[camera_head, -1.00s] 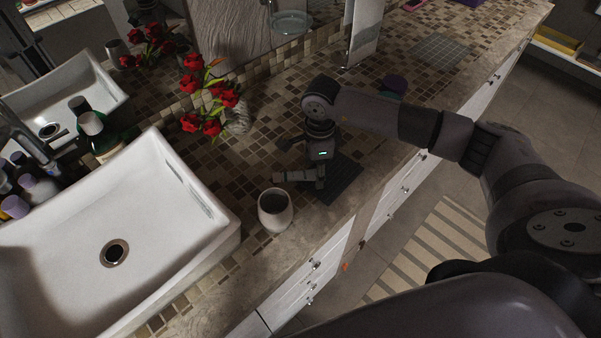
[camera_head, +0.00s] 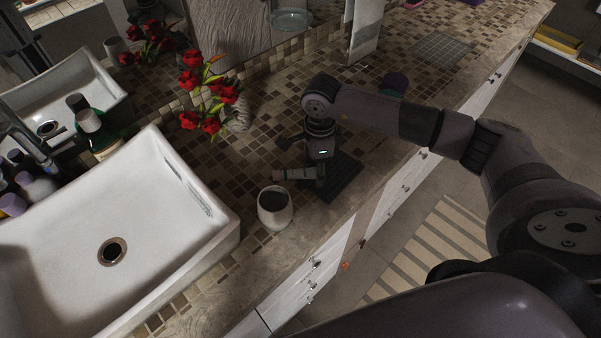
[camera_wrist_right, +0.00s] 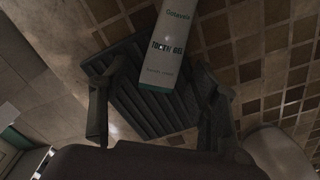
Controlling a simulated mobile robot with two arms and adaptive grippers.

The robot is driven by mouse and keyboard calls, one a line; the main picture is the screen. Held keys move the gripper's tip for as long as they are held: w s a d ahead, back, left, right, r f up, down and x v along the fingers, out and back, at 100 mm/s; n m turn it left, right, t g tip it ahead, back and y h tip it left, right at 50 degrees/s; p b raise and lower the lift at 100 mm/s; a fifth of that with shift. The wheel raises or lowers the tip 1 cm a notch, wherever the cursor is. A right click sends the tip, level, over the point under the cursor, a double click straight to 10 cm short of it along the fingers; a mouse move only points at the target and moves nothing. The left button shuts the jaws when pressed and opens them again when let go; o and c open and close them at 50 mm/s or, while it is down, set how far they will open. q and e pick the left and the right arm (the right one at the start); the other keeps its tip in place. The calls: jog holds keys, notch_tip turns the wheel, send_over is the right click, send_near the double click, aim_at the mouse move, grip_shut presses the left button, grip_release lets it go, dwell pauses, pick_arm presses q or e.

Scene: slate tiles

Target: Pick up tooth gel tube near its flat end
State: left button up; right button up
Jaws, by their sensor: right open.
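The tooth gel tube (camera_wrist_right: 171,48) is white with green lettering and a teal edge at its near end, which lies over a dark ribbed mat in the right wrist view. Its far end runs out of the top of that view. My right gripper (camera_wrist_right: 157,108) is open, one finger to each side of the tube's near end, touching neither side visibly. In the head view my right gripper (camera_head: 306,164) is low over the counter, partly hiding a pale long shape that looks like the tube (camera_head: 294,174). My left gripper is not in view.
The dark mat (camera_head: 345,178) lies on the tiled counter near its front edge. A white cup (camera_head: 275,211) stands close to the gripper's left. A vase with red flowers (camera_head: 236,118) is behind, and a white sink (camera_head: 165,235) is at left.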

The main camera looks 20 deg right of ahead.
jog(key=shift+s+f, duration=0.1)
jog(key=shift+s, duration=0.05)
jog(key=c, duration=1.3)
jog(key=shift+o, duration=0.2)
